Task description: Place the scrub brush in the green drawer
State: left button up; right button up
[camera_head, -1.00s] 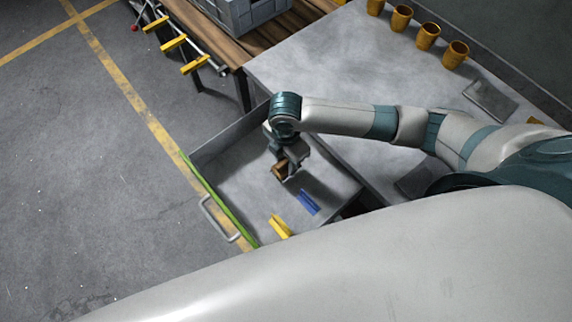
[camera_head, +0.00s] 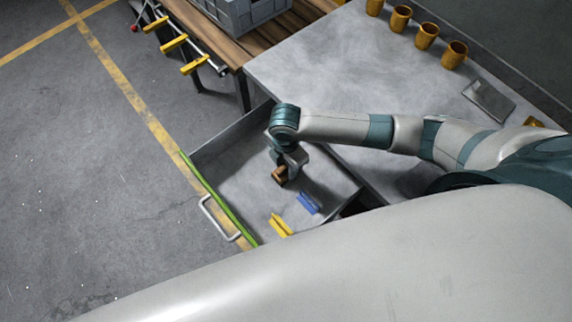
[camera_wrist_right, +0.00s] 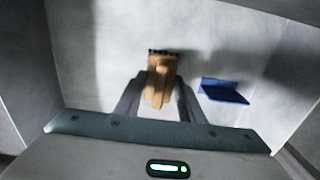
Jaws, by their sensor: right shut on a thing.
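The scrub brush (camera_wrist_right: 161,76) has a tan wooden body and dark bristles along its far edge. My right gripper (camera_wrist_right: 157,100) is shut on it; the brush and gripper also show in the head view, where the brush (camera_head: 279,174) hangs from the right gripper (camera_head: 283,166) inside the open drawer. The drawer has a green front edge (camera_head: 218,199) and a grey metal interior. I cannot tell whether the brush touches the drawer floor. My left gripper is not in view.
A blue item (camera_head: 308,203) and a yellow item (camera_head: 281,225) lie in the drawer's near part. The drawer's handle (camera_head: 216,221) sticks out over the floor. Several orange cups (camera_head: 427,36) stand on the grey worktop (camera_head: 330,60). A grey crate (camera_head: 245,12) sits on a wooden table.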

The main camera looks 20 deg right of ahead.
aim_at(286, 166)
jog(key=shift+f, duration=0.15)
jog(key=o, duration=1.1)
notch_tip(286, 166, up, 12)
jog(key=b, duration=0.1)
jog(key=shift+r, duration=0.2)
